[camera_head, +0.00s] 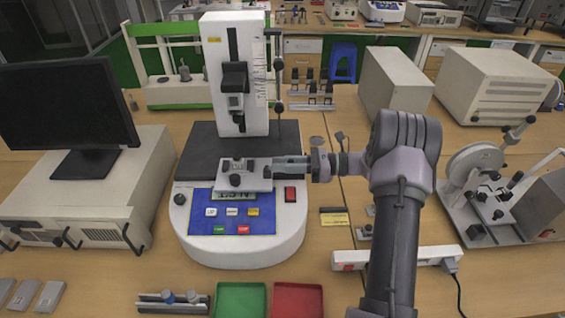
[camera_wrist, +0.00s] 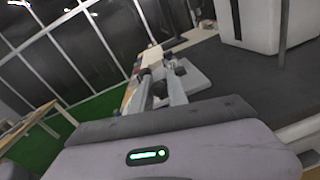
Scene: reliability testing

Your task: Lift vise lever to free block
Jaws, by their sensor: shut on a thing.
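The small grey vise (camera_head: 222,178) sits on the dark platform of the white testing machine, in front of its column. It also shows in the wrist view (camera_wrist: 194,77), beyond my fingers. My gripper (camera_head: 274,168) reaches in from the right and is shut at the vise's right end, on what appears to be the vise lever. The fingers cover most of the lever, so its angle cannot be told. In the wrist view my gripper (camera_wrist: 164,88) points at the vise. A pale block (camera_wrist: 152,56) shows at the vise there; whether it is clamped is unclear.
The white testing machine (camera_head: 248,240) has a blue button panel and a red switch (camera_head: 291,194) below my gripper. A green tray (camera_head: 240,300) and a red tray (camera_head: 297,300) lie at the front. A monitor (camera_head: 70,105) stands left, a pendulum tester (camera_head: 475,170) right.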

